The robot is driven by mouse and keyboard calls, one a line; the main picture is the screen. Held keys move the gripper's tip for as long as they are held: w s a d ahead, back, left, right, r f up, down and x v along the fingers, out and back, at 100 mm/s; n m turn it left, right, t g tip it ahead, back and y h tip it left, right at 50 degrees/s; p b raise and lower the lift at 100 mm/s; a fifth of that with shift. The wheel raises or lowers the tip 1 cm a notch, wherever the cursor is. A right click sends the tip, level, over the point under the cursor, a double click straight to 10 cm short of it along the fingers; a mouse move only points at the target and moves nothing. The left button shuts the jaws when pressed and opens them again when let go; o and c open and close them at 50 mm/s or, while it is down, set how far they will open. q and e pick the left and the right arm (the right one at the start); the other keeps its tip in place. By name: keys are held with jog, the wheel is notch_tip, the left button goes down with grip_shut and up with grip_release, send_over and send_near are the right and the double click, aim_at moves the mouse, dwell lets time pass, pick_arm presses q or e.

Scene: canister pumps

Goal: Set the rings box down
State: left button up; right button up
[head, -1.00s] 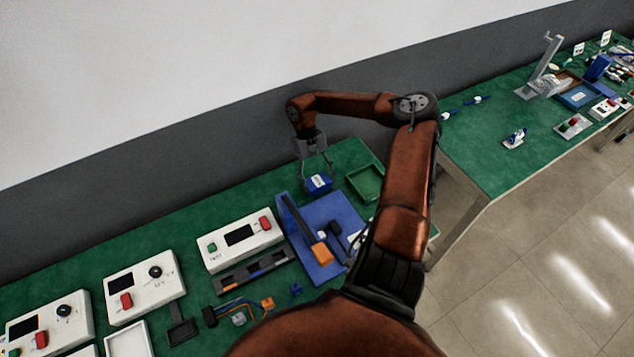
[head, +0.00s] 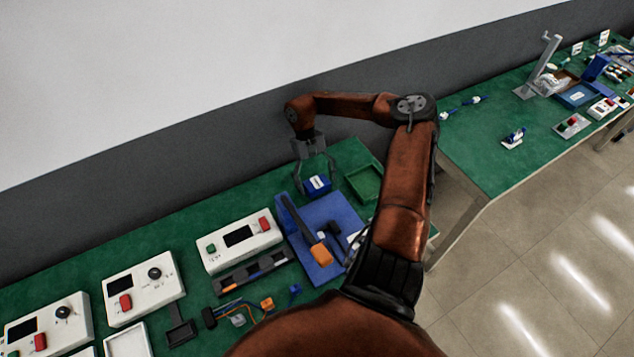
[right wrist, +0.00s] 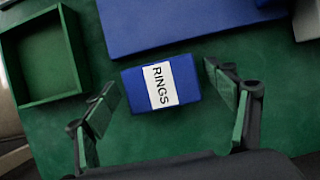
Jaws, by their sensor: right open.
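The rings box (head: 317,184) is small and blue with a white label; the label reads RINGS in the right wrist view (right wrist: 160,84). It rests on the green bench top behind the blue board. My right gripper (head: 317,172) is open around the box from above. In the right wrist view the two fingers of the right gripper (right wrist: 165,100) stand apart, with a gap on each side of the box. My left gripper does not show.
A green open tray (head: 364,184) lies right of the box. The blue board (head: 322,225) with a tool on it lies in front. White meters such as this one (head: 240,242) stand to the left. A grey wall is close behind. A second green bench (head: 490,160) is at right.

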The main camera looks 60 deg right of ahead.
jog(key=v, duration=0.7)
jog(key=shift+r, duration=0.25)
jog(key=shift+r, duration=0.1)
